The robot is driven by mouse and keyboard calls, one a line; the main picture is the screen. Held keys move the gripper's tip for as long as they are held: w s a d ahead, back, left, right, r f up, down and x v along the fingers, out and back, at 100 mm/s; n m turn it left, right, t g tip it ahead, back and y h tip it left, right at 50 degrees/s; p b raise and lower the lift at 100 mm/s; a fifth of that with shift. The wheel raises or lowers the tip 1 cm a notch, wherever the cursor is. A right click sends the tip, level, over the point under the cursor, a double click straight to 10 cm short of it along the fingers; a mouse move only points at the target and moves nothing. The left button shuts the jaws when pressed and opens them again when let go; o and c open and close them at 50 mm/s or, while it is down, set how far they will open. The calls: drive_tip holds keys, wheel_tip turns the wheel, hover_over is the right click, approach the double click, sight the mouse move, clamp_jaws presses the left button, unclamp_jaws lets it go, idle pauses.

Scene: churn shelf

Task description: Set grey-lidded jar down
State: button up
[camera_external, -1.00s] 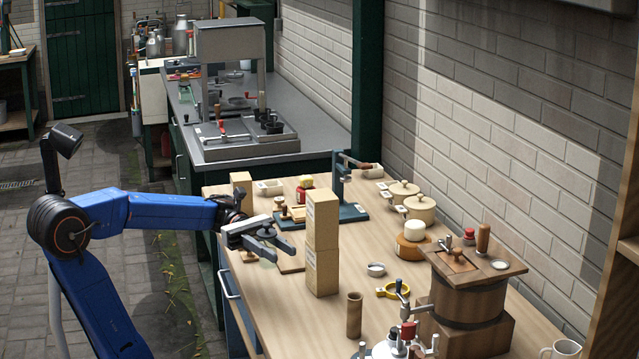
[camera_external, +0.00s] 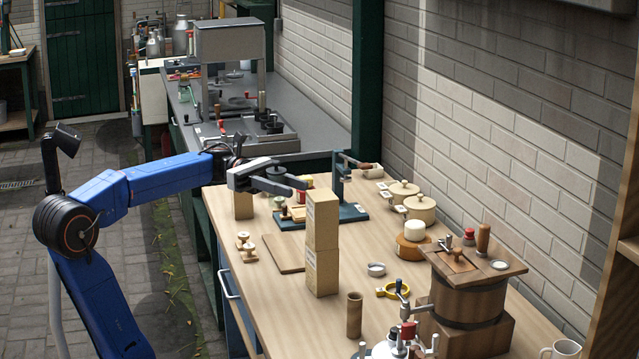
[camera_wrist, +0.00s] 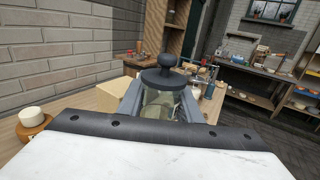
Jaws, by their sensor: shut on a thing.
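The grey-lidded jar (camera_wrist: 163,104) is between the fingers of my gripper (camera_wrist: 160,104) in the wrist view. It has a clear body and a dark grey lid with a round knob, and it looks upright. In the external view my gripper (camera_external: 285,184) is shut on the jar and is raised above the far left part of the wooden table (camera_external: 270,314). There only a bit of the lid (camera_external: 267,171) shows between the fingers, and the jar's body is hidden.
Two stacked wooden blocks (camera_external: 322,262) stand right of and nearer than my gripper. A flat board (camera_external: 284,254), small wooden knobs (camera_external: 246,245) and a wooden block (camera_external: 243,205) are on the left side. A blue-based press (camera_external: 345,212) stands behind. The front left table top is clear.

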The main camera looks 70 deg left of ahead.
drive_tip(key=w+a+n+t+y, duration=0.4)
drive_tip(key=a, duration=0.9)
drive_tip(key=w+a+n+t+y, duration=0.3)
drive_tip(key=a+y, duration=0.1)
drive_tip(key=a, duration=1)
drive_tip(key=shift+w+d+f, duration=0.1)
drive_tip(key=shift+d+f, duration=0.05)
drive_tip(key=shift+f, duration=5.2)
drive_tip(key=shift+w+d+f, duration=0.1)
drive_tip(key=shift+d+f, duration=0.05)
drive_tip(key=shift+f, duration=5.15)
drive_tip(key=shift+f, duration=0.1)
drive_tip(key=o, duration=1.1)
